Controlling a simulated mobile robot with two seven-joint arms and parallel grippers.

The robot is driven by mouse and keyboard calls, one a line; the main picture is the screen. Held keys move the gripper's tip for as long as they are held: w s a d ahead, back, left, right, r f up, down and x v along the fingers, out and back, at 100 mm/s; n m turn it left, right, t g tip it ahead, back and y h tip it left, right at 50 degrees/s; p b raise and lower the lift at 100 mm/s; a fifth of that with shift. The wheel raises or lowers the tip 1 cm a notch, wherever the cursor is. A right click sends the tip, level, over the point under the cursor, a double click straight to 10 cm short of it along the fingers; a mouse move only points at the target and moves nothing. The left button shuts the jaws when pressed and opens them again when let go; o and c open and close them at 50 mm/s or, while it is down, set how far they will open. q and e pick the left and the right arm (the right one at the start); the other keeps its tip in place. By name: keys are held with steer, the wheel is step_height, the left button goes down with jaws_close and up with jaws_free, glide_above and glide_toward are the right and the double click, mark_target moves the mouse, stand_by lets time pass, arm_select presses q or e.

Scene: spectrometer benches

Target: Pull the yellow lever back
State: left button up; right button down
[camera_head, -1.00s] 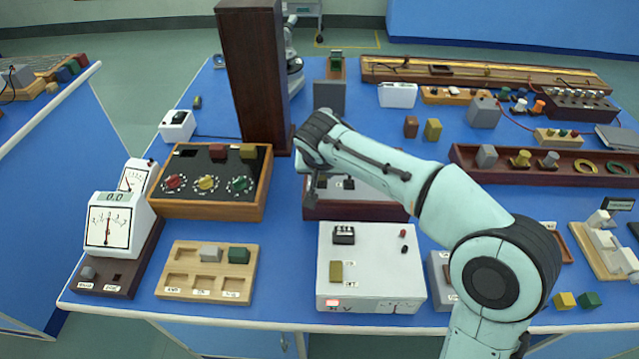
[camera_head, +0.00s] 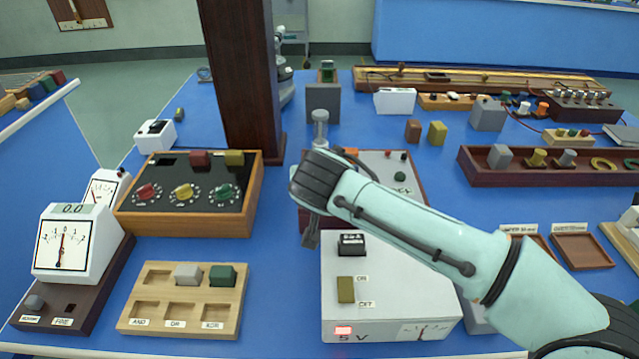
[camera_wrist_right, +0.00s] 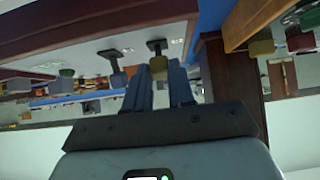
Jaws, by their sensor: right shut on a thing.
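A yellow lever (camera_wrist_right: 158,68) stands out from a pale panel in the right wrist view, beside a grey lever (camera_wrist_right: 115,76). My right gripper (camera_wrist_right: 160,80) has its fingers on either side of the yellow lever and is shut on it. In the head view my right gripper (camera_head: 311,238) points down at the near left of a dark red box (camera_head: 312,219). My right wrist and forearm cover much of that box, and the yellow lever is hidden there. My left gripper is not in view.
A white 5 V power box (camera_head: 390,297) stands close in front of the dark red box. A wooden dial box (camera_head: 187,223) is at the left, with a wooden tray (camera_head: 180,327) before it. A tall dark column (camera_head: 240,85) rises behind them.

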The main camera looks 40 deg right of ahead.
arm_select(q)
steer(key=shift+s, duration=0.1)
arm_select(e)
steer(key=shift+f, duration=0.15)
steer(key=c, duration=1)
jaws_free()
steer(key=shift+o, duration=0.2)
steer(key=shift+s+a+r, duration=0.15)
steer(key=shift+r, duration=0.15)
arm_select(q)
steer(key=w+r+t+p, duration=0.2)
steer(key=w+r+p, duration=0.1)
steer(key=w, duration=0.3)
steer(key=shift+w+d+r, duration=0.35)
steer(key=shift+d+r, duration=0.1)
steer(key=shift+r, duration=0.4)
arm_select(e)
steer(key=v, duration=1.3)
